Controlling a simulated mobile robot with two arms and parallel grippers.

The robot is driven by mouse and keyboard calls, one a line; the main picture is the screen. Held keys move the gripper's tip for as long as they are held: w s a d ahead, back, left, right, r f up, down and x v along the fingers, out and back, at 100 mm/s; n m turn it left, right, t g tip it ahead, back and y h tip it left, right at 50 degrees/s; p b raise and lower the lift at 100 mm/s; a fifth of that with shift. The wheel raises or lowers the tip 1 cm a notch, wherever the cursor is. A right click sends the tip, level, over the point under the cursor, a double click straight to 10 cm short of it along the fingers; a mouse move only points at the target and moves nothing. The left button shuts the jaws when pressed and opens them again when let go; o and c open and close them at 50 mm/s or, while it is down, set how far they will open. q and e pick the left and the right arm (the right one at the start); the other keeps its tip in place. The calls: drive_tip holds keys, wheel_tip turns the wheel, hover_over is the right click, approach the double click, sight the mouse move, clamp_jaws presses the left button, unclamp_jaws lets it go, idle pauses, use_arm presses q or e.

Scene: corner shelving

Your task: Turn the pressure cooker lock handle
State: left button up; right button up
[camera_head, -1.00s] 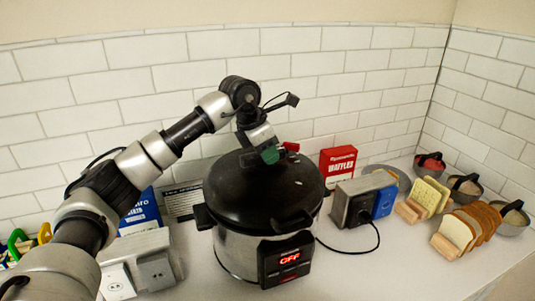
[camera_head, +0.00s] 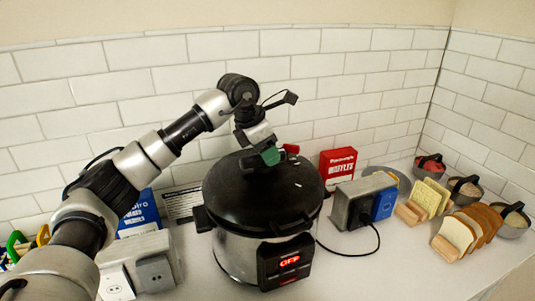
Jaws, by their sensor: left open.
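The pressure cooker (camera_head: 235,255) stands on the white counter, with a silver body, a black lid (camera_head: 250,200) and a red "OFF" display on its front. A small red part, perhaps the lock handle (camera_head: 291,148), shows at the back of the lid. My left gripper (camera_head: 270,155) is above the rear of the lid, just left of the red part, pointing down. It is open, with a green fingertip showing. The gripper hides part of the lid's back edge, and I cannot tell whether it touches the lid or the red part. My right gripper is not in view.
A grey and blue outlet box (camera_head: 355,205) with a black cord stands right of the cooker, before a red waffle box (camera_head: 337,163). Bread slices (camera_head: 470,230) and small bowls (camera_head: 465,187) are farther right. Another outlet box (camera_head: 140,270) stands left. A tiled wall is behind.

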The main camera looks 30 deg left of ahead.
sight(251, 156)
use_arm(q)
drive_tip(key=b+v, duration=0.2)
drive_tip(key=v, duration=0.8)
drive_tip(key=shift+f, duration=0.1)
